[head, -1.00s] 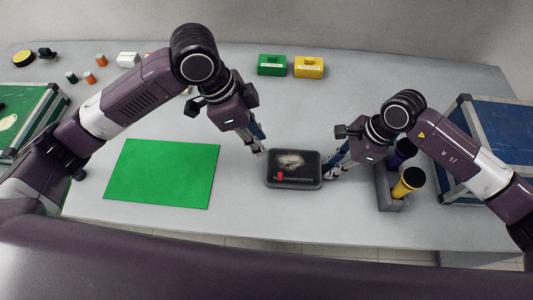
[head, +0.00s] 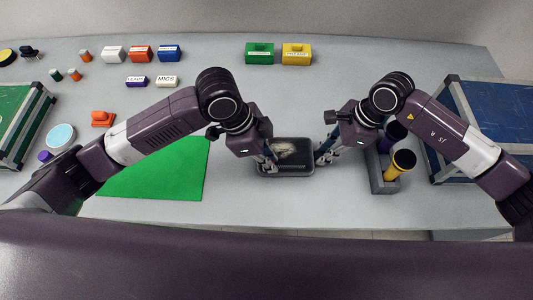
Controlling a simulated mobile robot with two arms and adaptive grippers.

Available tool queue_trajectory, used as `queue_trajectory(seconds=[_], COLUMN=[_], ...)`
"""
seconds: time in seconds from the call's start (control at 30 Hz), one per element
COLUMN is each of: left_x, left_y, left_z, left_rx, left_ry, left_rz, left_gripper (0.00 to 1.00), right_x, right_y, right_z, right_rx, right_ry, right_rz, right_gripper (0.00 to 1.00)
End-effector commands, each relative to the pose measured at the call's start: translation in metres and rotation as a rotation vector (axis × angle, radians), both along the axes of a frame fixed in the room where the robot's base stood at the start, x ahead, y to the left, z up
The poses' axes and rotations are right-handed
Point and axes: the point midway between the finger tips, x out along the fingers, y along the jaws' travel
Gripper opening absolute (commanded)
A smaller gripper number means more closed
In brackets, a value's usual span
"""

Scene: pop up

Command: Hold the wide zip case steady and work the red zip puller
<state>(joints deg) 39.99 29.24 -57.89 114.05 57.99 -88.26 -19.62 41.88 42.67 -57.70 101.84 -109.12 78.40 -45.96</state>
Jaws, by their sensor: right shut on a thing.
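The wide zip case (head: 294,170) is a dark tray-like case with a pale patch inside, lying on the grey table between my grippers. My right gripper (head: 321,159) is shut at the case's right edge. My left gripper (head: 271,166) is over the left part of the case, fingers pointing down. The red zip puller does not show; my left gripper covers the part of the case around it. Whether the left fingers are closed on anything is too small to tell.
A green mat (head: 165,175) lies left of the case. Green (head: 260,54) and yellow (head: 296,54) blocks sit at the back. A blue-topped case (head: 495,115) is far right.

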Motion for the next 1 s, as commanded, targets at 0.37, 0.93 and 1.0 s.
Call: queue_trajectory(seconds=[0.37, 0.93, 1.0], left_x=[0.000, 0.002, 0.002], left_y=[-0.006, -0.047, -0.052], left_z=[0.000, 0.001, 0.001], left_rx=[-0.001, -0.003, -0.004], left_ry=[0.001, 0.000, 0.000], left_rz=[0.000, -0.002, -0.002], left_gripper=[0.00, 0.00, 0.00], right_x=[0.000, 0.000, 0.000], right_y=[0.000, 0.000, 0.000], right_z=[0.000, 0.000, 0.000], right_rx=[0.001, 0.001, 0.001], right_ry=[-0.001, -0.001, -0.001], right_rz=[0.000, 0.000, 0.000], right_gripper=[0.00, 0.00, 0.00])
